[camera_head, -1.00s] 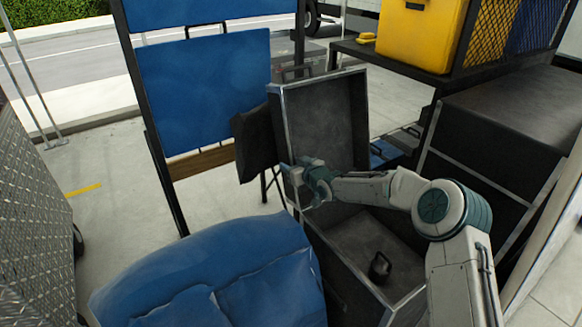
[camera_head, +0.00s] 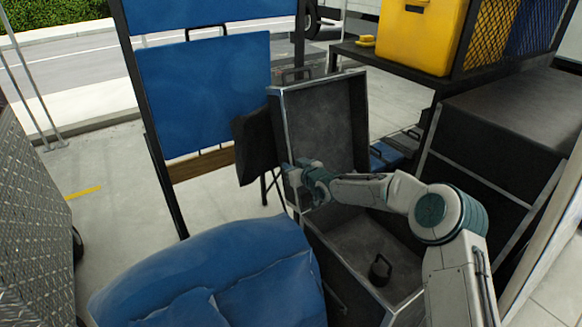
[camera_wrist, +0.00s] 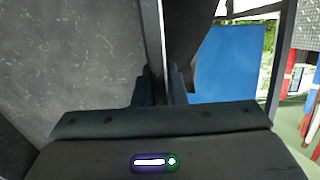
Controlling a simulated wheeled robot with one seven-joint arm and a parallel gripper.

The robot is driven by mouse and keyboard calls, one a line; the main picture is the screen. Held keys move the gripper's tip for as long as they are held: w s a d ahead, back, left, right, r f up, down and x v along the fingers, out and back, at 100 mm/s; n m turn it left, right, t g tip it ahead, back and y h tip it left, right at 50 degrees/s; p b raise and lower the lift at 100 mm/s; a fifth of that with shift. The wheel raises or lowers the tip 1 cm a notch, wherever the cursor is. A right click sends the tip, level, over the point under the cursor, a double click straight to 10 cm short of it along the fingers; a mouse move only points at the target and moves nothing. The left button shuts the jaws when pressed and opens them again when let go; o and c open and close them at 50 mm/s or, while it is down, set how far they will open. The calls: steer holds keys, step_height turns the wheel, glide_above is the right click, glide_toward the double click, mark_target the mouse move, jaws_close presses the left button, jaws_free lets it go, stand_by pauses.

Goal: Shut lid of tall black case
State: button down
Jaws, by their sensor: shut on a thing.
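The tall black case (camera_head: 330,290) stands open in the lower middle of the head view, with a small dark handled object (camera_head: 380,270) inside. Its lid (camera_head: 325,125) stands upright at the case's far side, dark inside with a metal rim. My gripper (camera_head: 288,172) is shut on the lid's left edge, a little above the hinge side. In the wrist view the lid's inner face (camera_wrist: 80,60) fills the left, and its rim runs down between my fingers (camera_wrist: 160,88). The fingertips are partly hidden by the gripper body.
A blue padded seat or cover (camera_head: 210,270) lies left of the case. Blue panels (camera_head: 205,90) on a frame stand behind. A dark cabinet (camera_head: 510,120) and a shelf with a yellow case (camera_head: 415,35) are at right. Open floor (camera_head: 110,210) shows at left.

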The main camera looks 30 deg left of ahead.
steer(key=shift+d, duration=0.15)
steer(key=shift+b+v, duration=0.45)
steer(key=shift+v, duration=1.35)
steer(key=shift+s, duration=0.1)
steer(key=shift+f+b+v, duration=0.15)
steer(key=shift+b+v, duration=0.15)
steer(key=shift+v, duration=0.65)
steer(key=shift+f+b+v, duration=0.2)
steer(key=shift+b+v, duration=0.05)
steer(key=shift+v, duration=0.7)
steer(key=shift+s+d, duration=0.15)
steer(key=shift+s+d+f+b, duration=0.1)
steer(key=shift+s+d+b, duration=0.25)
steer(key=shift+d, duration=0.45)
steer(key=shift+s+d+f+b, duration=0.2)
steer(key=shift+s+d, duration=0.25)
steer(key=shift+d, duration=0.35)
